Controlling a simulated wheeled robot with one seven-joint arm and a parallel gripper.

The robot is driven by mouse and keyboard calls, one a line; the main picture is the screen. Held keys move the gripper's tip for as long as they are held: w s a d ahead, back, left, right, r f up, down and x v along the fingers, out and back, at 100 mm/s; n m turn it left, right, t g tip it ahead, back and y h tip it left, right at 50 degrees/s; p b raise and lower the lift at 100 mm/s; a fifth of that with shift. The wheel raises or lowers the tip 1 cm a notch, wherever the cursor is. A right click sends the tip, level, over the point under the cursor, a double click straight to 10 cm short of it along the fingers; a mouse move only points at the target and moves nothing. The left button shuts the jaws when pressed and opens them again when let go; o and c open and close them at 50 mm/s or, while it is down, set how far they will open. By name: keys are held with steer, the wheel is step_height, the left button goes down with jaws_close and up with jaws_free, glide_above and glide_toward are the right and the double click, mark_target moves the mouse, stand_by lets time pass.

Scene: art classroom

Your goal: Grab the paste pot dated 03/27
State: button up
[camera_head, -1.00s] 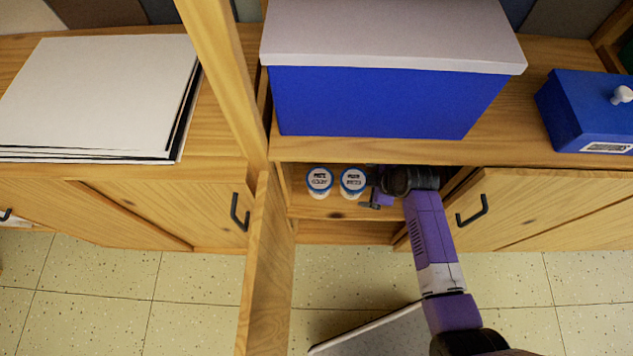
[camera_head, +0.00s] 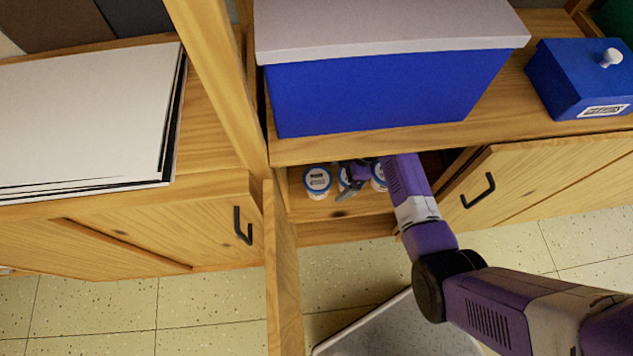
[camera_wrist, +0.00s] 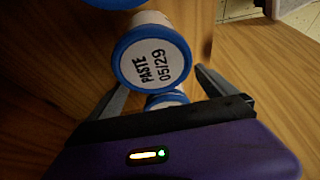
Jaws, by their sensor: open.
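Three white paste pots with blue-rimmed lids stand in the open cabinet: a left pot (camera_head: 317,181), a middle pot (camera_head: 343,178) partly covered by my gripper (camera_head: 355,178), and a right pot (camera_head: 379,178) partly behind my arm. Their dates are too small to read in the head view. In the wrist view, a pot lid reading "PASTE 05/29" (camera_wrist: 155,60) shows just ahead of my open gripper (camera_wrist: 163,80), between its fingers. Another blue-rimmed pot (camera_wrist: 166,99) is mostly hidden below it, and a blue rim (camera_wrist: 115,3) is cut off at the top. No 03/27 label is legible.
The open cabinet door (camera_head: 284,270) stands left of the pots, and another door (camera_head: 540,185) is at the right. The cabinet top with a large blue box (camera_head: 385,95) overhangs the shelf. A small blue box (camera_head: 583,80) sits at the right.

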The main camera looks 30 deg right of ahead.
mark_target(320, 179)
steer(key=shift+w+a, duration=0.3)
steer(key=shift+a, duration=0.45)
steer(key=shift+w+a, duration=0.3)
steer(key=shift+a, duration=0.4)
steer(key=shift+w+a, duration=0.25)
steer(key=shift+a, duration=0.4)
steer(key=shift+w+a, duration=0.25)
steer(key=shift+a, duration=0.35)
steer(key=shift+x, duration=1.1)
steer(key=shift+w+a+f+b, duration=0.15)
steer(key=shift+a+f+b, duration=0.2)
steer(key=shift+f, duration=0.1)
steer(key=c, duration=1.5)
steer(key=shift+r, duration=0.1)
steer(key=shift+c, duration=0.9)
steer(key=shift+r, duration=0.1)
